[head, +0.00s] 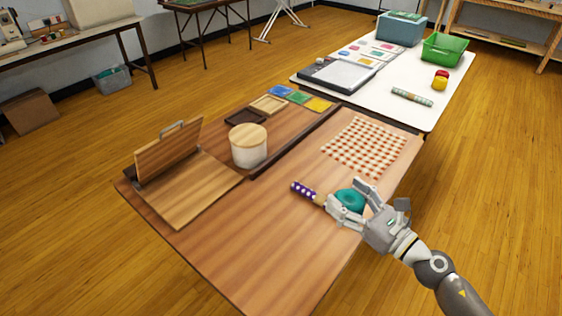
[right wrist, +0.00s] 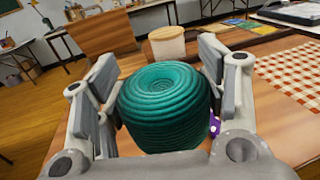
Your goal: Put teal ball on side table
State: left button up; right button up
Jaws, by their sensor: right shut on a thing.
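The teal ball (head: 350,201) looks like wound yarn. My right gripper (head: 352,208) is shut on it above the near right part of the wooden table (head: 265,255). In the right wrist view the teal ball (right wrist: 164,105) sits between the two grey finger pads, which hide its sides. I cannot tell whether the ball touches the tabletop. The frames do not make clear which table is the side table. A white table (head: 435,113) stands behind the wooden one. My left gripper is not in view.
A purple dotted roll (head: 305,193) lies just left of the ball. The white table bears a green basket (head: 445,50) and a patterned roll (head: 411,97). The wooden table's front is clear.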

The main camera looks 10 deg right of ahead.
jog(key=shift+w+d+f, duration=0.15)
jog(key=shift+w+d, duration=0.15)
jog(key=shift+d, duration=0.35)
jog(key=shift+y, duration=0.3)
jog(key=a+f, duration=0.3)
jog(key=a, duration=0.1)
jog(key=a+f, duration=0.3)
jog(key=a, duration=0.1)
jog(key=s+a+f, duration=0.1)
jog(key=a+f, duration=0.2)
jog(key=a, duration=0.2)
jog(key=shift+a+f, duration=0.15)
jog(key=shift+a+f+b, duration=0.15)
jog(key=shift+f+b, duration=0.25)
jog(key=shift+f, duration=0.5)
jog(key=shift+a+f+b, duration=0.1)
jog(key=shift+f+b, duration=0.25)
jog(key=shift+f, duration=0.55)
